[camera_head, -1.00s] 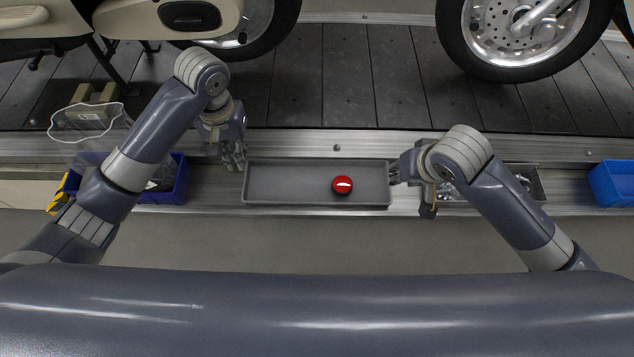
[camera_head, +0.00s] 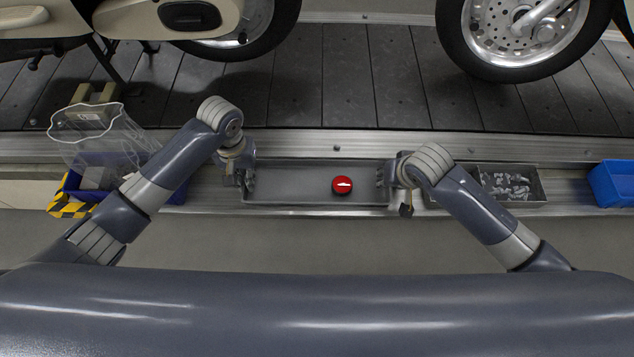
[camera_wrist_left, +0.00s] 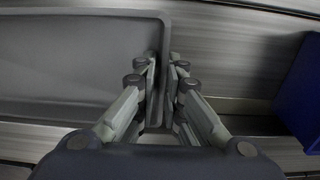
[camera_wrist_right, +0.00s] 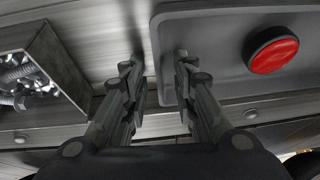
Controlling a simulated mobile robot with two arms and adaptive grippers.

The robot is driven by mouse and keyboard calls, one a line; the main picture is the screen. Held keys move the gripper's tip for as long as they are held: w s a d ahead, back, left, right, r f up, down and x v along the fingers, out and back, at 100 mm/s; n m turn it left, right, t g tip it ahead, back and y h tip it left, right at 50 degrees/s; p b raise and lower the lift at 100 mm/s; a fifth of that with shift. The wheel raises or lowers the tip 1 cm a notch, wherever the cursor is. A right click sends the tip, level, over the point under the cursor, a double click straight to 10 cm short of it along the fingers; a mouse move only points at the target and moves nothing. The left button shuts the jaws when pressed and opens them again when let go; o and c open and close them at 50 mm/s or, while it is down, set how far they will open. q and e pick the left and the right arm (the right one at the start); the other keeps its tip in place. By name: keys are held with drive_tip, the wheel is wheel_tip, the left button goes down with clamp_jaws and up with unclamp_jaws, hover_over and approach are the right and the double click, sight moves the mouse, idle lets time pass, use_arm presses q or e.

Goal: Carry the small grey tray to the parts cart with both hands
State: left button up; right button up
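The small grey tray (camera_head: 300,203) lies long and shallow on the metal ledge, with a round red button-like piece (camera_head: 342,185) inside it. My left gripper (camera_head: 245,178) is at the tray's left end. In the left wrist view its fingers (camera_wrist_left: 164,64) stand close on either side of the end wall; whether they press on it cannot be told. My right gripper (camera_head: 388,178) is at the right end. In the right wrist view its fingers (camera_wrist_right: 160,60) are apart, one inside the tray (camera_wrist_right: 212,40) and one outside. The parts cart is not identifiable.
A metal bin of bolts (camera_head: 512,186) stands just right of the tray, near my right gripper. A blue bin (camera_head: 612,184) is at the far right, another (camera_head: 180,180) at left. The slat conveyor (camera_head: 345,85) carries motorcycles behind the ledge.

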use_arm(q)
clamp_jaws()
use_arm(e)
clamp_jaws()
use_arm(q)
drive_tip(key=shift+r, duration=0.1)
use_arm(e)
drive_tip(key=shift+r, duration=0.15)
